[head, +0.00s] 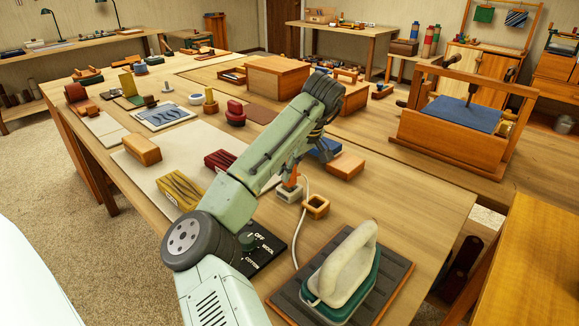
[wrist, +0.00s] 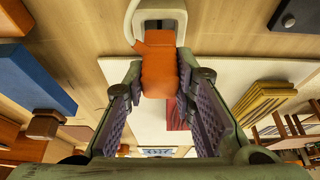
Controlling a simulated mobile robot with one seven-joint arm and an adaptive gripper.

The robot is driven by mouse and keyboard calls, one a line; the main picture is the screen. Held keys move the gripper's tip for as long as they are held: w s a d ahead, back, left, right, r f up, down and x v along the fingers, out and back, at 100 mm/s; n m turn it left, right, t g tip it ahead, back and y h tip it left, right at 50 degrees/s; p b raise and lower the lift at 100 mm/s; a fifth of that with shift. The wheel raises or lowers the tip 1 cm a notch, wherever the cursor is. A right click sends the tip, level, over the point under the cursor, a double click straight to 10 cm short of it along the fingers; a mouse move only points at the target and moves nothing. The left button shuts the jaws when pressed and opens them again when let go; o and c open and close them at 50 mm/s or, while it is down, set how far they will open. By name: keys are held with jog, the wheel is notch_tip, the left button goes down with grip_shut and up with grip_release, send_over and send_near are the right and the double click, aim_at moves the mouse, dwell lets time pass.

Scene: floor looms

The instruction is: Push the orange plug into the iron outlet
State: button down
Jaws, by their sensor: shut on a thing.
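The orange plug (wrist: 160,72) is between the two fingers of my gripper (wrist: 160,82) in the wrist view, and the fingers are shut on it. It also shows as a small orange piece (head: 291,182) under my gripper in the head view. The iron outlet (head: 288,195) is a small pale box on the table directly below the plug. In the wrist view the outlet (wrist: 173,17) lies just beyond the plug's far end, with a dark face. I cannot tell whether the plug touches it or has entered it. A white cord (head: 304,215) runs from the plug toward the iron.
A cream and green iron (head: 345,268) stands on a dark ribbed pad (head: 388,290) at the front right. A black dial board (head: 262,252) lies in front. Yellow and red bundles and wooden blocks are nearby.

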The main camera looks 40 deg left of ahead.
jog(key=shift+f+b, duration=0.6)
jog(key=shift+f, duration=0.9)
jog(key=c, duration=1.2)
grip_release()
jog(key=shift+c, duration=0.2)
jog(key=v, duration=1.2)
